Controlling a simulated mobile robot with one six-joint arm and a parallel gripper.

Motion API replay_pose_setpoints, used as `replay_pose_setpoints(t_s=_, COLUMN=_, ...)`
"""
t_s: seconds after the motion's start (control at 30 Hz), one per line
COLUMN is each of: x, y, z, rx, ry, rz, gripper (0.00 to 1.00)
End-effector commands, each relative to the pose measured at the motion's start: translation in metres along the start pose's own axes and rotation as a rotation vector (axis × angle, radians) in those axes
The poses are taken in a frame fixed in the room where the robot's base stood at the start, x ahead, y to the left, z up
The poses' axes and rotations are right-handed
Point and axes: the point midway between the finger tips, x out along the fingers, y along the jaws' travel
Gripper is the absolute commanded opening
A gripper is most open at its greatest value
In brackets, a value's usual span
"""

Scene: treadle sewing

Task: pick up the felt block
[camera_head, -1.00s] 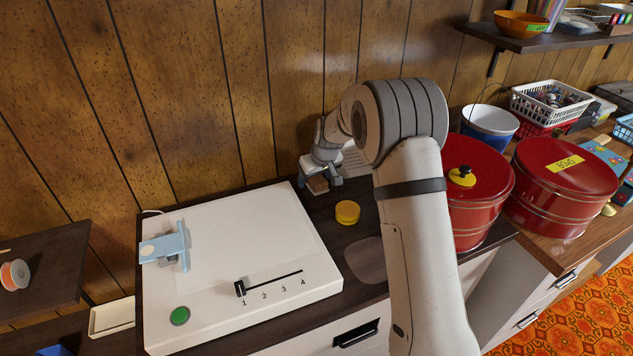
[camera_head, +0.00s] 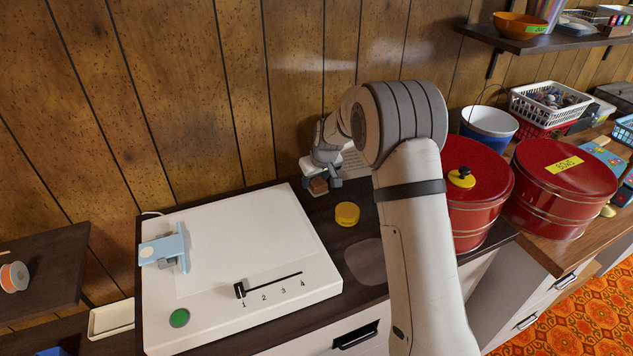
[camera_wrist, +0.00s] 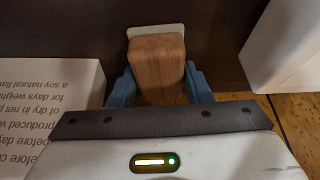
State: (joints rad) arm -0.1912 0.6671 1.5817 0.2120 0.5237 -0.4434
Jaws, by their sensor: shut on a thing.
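The felt block is a small brown wooden block (camera_wrist: 158,62) with a pale, felt-like pad (camera_wrist: 150,30) showing at its far end in the wrist view. My gripper (camera_wrist: 160,88) is shut on it, with a blue-grey finger on each side. In the head view the block (camera_head: 318,187) shows small between the fingers of my gripper (camera_head: 321,185), near the wall at the back of the dark worktop. Whether it touches the worktop I cannot tell.
A white panel with a slider and green button (camera_head: 235,250) lies left of my gripper. A yellow round tin (camera_head: 347,213) stands in front of it. Red tins (camera_head: 470,205) stand to the right. A white box with printed text (camera_wrist: 55,115) is close at left in the wrist view.

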Motion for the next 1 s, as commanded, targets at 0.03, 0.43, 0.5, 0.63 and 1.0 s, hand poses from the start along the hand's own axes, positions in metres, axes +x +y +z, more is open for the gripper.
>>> replay_pose_setpoints(t_s=0.03, x=-0.001, y=0.000, z=0.000, rx=0.000, ry=0.000, rz=0.000, gripper=0.21)
replay_pose_setpoints(t_s=0.43, x=-0.041, y=0.000, z=-0.018, rx=-0.002, ry=0.004, rz=0.001, gripper=0.21)
replay_pose_setpoints(t_s=0.5, x=-0.055, y=0.000, z=-0.024, rx=-0.001, ry=0.006, rz=0.001, gripper=0.21)
replay_pose_setpoints(t_s=0.63, x=-0.082, y=0.000, z=-0.035, rx=-0.002, ry=0.006, rz=0.001, gripper=0.21)
replay_pose_setpoints(t_s=1.0, x=-0.149, y=-0.001, z=-0.063, rx=-0.002, ry=0.004, rz=0.000, gripper=0.21)
